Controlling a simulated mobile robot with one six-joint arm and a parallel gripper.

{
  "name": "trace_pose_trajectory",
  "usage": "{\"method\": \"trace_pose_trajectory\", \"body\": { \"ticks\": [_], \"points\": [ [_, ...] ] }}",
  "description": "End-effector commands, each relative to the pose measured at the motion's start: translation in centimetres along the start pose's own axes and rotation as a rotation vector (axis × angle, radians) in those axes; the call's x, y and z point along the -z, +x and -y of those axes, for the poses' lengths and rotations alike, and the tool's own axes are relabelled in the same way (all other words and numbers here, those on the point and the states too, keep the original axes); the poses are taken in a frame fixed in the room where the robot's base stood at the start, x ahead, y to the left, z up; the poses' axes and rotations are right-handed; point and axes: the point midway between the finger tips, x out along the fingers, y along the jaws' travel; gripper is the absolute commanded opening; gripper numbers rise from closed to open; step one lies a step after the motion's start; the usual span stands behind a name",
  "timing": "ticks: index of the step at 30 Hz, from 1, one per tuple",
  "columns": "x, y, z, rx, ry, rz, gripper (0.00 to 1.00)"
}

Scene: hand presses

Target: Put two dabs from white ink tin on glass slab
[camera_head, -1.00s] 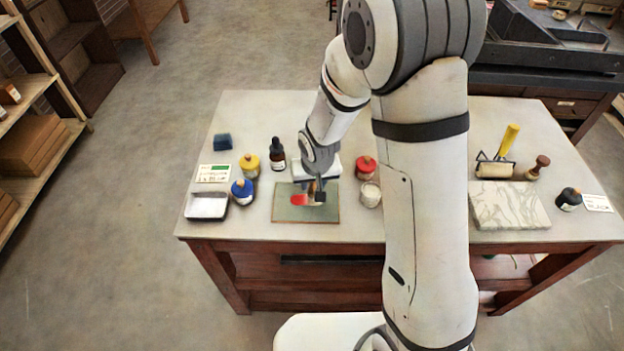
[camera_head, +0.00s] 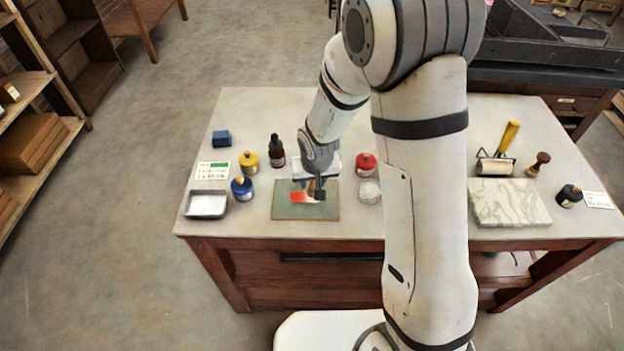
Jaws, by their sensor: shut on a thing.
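The glass slab (camera_head: 290,212) is a greenish-grey rectangle lying flat near the front left of the table. A red patch (camera_head: 300,197) shows over its middle; I cannot tell if it is ink on the slab or part of a tool. My gripper (camera_head: 316,189) is over the slab, pointing down, shut on a small tool with a brownish part. The tool's tip is too small to make out, so I cannot tell if it touches the slab. The white ink tin (camera_head: 369,190) stands just right of the slab, close to my arm.
Red (camera_head: 365,163), yellow (camera_head: 249,163) and blue (camera_head: 242,189) tins and a dark dropper bottle (camera_head: 277,152) stand around the slab. A metal tray (camera_head: 206,205) is at left. A marble slab (camera_head: 508,203) and a roller (camera_head: 497,166) are at right.

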Motion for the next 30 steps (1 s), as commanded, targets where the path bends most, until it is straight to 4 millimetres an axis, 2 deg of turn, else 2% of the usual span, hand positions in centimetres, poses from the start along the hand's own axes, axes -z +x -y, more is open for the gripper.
{"method": "trace_pose_trajectory", "body": {
  "ticks": [30],
  "points": [
    [-0.20, 0.73, 0.09, 0.001, -0.002, -0.001, 0.11]
  ]
}}
